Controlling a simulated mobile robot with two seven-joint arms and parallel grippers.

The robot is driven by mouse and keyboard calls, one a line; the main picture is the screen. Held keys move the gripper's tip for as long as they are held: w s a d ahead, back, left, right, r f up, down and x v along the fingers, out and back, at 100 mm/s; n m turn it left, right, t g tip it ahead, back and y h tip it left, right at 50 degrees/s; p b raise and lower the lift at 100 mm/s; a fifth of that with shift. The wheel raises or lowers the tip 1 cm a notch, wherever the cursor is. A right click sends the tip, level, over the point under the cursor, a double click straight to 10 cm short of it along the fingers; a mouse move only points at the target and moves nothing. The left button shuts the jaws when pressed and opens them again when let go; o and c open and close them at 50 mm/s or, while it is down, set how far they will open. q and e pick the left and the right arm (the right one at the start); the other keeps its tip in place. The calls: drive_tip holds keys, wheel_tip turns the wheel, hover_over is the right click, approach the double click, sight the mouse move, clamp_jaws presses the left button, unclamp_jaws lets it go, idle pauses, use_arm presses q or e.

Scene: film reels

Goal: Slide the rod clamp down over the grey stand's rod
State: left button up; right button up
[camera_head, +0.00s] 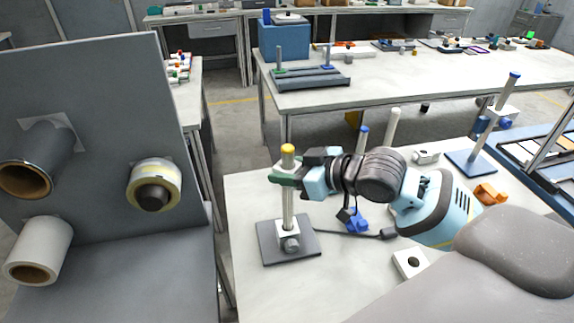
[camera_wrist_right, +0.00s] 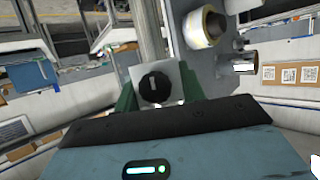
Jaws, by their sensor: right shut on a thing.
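The grey stand has a dark square base (camera_head: 307,247) on the white table and an upright pale rod (camera_head: 288,205) with a yellow tip (camera_head: 288,149). My right gripper (camera_head: 287,178) comes in from the right, its green fingers at the rod's upper part, below the tip. In the right wrist view, the fingers (camera_wrist_right: 153,97) are shut on a pale block with a black knob (camera_wrist_right: 154,88), the rod clamp. The rod (camera_wrist_right: 147,30) shows behind it. The head view mostly hides the clamp; I cannot tell if it encircles the rod. My left gripper is out of view.
A white block with a knob (camera_head: 288,230) sits low on the rod. Blue-tipped rods (camera_head: 362,138) and a white one (camera_head: 392,125) stand behind my wrist. A white block (camera_head: 410,263) and an orange part (camera_head: 490,193) lie right. A panel with rolls (camera_head: 100,100) stands left.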

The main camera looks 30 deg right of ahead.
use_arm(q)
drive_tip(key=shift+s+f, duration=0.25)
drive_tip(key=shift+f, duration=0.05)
use_arm(e)
drive_tip(key=shift+f, duration=0.7)
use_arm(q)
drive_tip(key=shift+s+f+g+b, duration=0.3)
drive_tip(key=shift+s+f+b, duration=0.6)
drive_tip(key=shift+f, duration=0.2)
use_arm(e)
hover_over(288, 221)
drive_tip(key=w, duration=0.1)
drive_tip(key=shift+d+f, duration=0.15)
drive_tip(key=shift+f, duration=1.1)
drive_tip(key=shift+d+f, duration=0.1)
drive_tip(key=shift+f, duration=1.1)
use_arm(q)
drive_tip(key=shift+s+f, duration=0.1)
use_arm(e)
drive_tip(key=shift+f, duration=0.15)
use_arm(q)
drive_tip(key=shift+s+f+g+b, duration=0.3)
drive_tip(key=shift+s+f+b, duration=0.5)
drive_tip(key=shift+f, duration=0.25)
use_arm(e)
drive_tip(key=shift+f, duration=2.35)
drive_tip(key=shift+f, duration=0.1)
